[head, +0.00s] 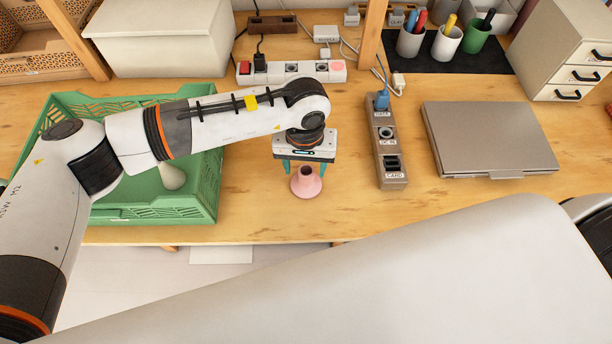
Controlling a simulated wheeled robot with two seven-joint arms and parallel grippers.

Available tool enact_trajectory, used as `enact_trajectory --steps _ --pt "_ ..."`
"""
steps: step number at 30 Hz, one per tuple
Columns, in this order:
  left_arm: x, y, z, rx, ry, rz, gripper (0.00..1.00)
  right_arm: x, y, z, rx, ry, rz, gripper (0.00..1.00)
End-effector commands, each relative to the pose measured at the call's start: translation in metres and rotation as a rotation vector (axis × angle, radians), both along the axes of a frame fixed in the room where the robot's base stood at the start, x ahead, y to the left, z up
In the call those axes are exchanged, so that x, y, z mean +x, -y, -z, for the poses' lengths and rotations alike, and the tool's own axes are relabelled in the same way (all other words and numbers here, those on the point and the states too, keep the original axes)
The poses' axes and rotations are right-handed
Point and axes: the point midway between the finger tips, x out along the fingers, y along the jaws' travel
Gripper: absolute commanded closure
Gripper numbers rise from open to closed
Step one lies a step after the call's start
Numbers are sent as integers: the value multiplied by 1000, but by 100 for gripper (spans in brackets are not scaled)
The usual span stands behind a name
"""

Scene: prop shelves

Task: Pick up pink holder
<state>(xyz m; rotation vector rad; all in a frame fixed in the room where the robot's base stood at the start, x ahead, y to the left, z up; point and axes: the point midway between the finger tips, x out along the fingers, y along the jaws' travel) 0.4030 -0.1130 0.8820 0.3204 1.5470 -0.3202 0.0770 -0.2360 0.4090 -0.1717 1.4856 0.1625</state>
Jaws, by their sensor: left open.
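The pink holder (306,186) stands upright on the wooden desk, a small flared shape with a wide base and a narrow top. My left gripper (304,168) points down right above it. Its two teal fingers are apart, one on each side of the holder's top. I cannot tell whether the fingers touch it. My right gripper is not in view.
A green crate (165,215) with a pale object (172,178) inside stands left of the holder. A grey panel box (391,178) and a closed laptop (490,138) lie to the right. A power strip (291,71) is behind. The desk's front edge is close.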

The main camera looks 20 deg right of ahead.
Motion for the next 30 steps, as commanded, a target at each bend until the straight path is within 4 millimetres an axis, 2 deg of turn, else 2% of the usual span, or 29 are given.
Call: enact_trajectory --steps 4,9,17,27,30 --pt "0 3 20 2 -6 -1 43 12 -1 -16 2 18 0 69" --pt "1 3 40 1 -3 -1 43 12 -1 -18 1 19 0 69" --pt "2 3 44 -1 -1 0 43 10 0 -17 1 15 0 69" --pt "2 3 43 -1 0 0 97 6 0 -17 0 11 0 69" --pt "2 3 43 -1 0 0 96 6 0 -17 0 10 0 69"
